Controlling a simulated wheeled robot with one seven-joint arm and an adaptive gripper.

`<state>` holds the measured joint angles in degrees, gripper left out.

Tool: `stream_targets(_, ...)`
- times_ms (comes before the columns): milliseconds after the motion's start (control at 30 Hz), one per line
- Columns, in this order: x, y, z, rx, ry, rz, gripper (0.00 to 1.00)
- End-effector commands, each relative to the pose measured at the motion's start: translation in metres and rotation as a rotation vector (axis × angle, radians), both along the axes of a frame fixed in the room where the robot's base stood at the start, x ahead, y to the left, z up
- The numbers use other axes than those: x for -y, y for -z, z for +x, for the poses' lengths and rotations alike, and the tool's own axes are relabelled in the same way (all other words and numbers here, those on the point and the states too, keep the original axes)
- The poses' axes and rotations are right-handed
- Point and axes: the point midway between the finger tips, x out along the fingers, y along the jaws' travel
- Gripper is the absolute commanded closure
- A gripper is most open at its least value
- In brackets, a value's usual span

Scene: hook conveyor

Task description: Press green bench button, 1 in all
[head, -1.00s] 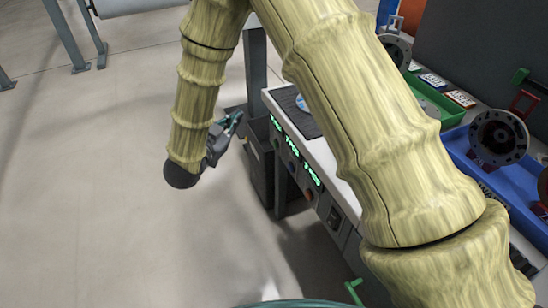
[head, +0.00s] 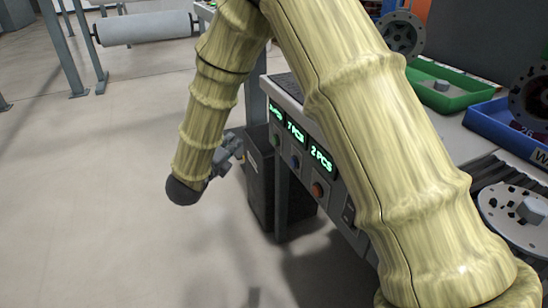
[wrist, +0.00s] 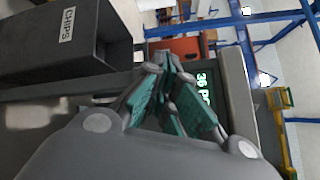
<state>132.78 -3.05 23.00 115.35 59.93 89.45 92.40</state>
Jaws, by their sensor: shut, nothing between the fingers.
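The green button (head: 277,141) is on the bench's front panel, below the leftmost lit display (head: 275,112) in the head view. The gripper points toward the panel. In the wrist view the teal-padded fingers (wrist: 166,62) are shut together and hold nothing.
A blue button (head: 295,162) and an orange-red button (head: 317,190) sit along the same panel. A dark bin (head: 262,185) stands below; a bin marked CHIPS (wrist: 65,45) shows in the wrist view. Green (head: 455,103) and blue trays are on the bench.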

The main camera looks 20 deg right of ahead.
Motion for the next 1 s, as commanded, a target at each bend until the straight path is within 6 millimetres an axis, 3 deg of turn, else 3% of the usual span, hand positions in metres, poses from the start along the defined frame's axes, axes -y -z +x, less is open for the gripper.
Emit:
stream_targets(33, 0.001, 0.014, 0.002, 0.041, 0.0, 0.042, 1.0)
stream_targets(200, 0.001, 0.023, 0.006, 0.141, 0.001, 0.153, 1.0)
stream_targets(733, 0.003, 0.023, 0.007, 0.176, 0.002, 0.192, 1.0)
stream_targets(1000, 0.023, 0.023, 0.008, 0.175, 0.002, 0.19, 1.0)
